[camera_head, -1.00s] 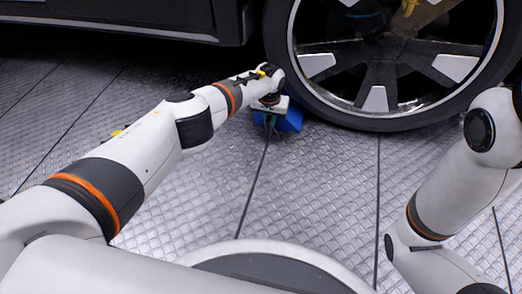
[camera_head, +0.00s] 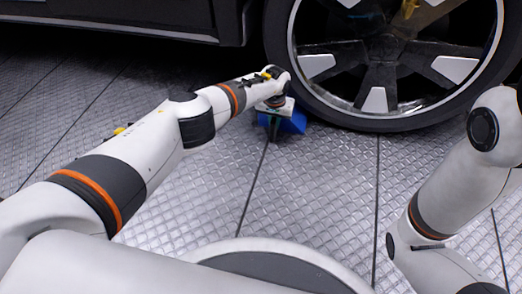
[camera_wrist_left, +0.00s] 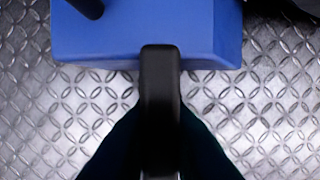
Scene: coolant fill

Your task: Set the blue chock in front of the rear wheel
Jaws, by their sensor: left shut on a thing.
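The blue chock (camera_head: 293,123) is at the lower left of the wheel's black tyre (camera_head: 372,122) in the head view. My left gripper (camera_head: 274,122) is shut on the chock, at its left side, and partly covers it. I cannot tell whether the chock touches the tyre or rests fully on the floor. In the left wrist view the chock (camera_wrist_left: 150,35) fills the top middle, with a dark gripper finger (camera_wrist_left: 160,85) against its near edge. My right gripper is out of view; only my right arm's links show.
The dark car body (camera_head: 130,22) spans the top left, with its sill low over the floor. The grey diamond-plate floor (camera_head: 320,195) is clear between the wheel and my base. My right arm stands at the right, close below the tyre.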

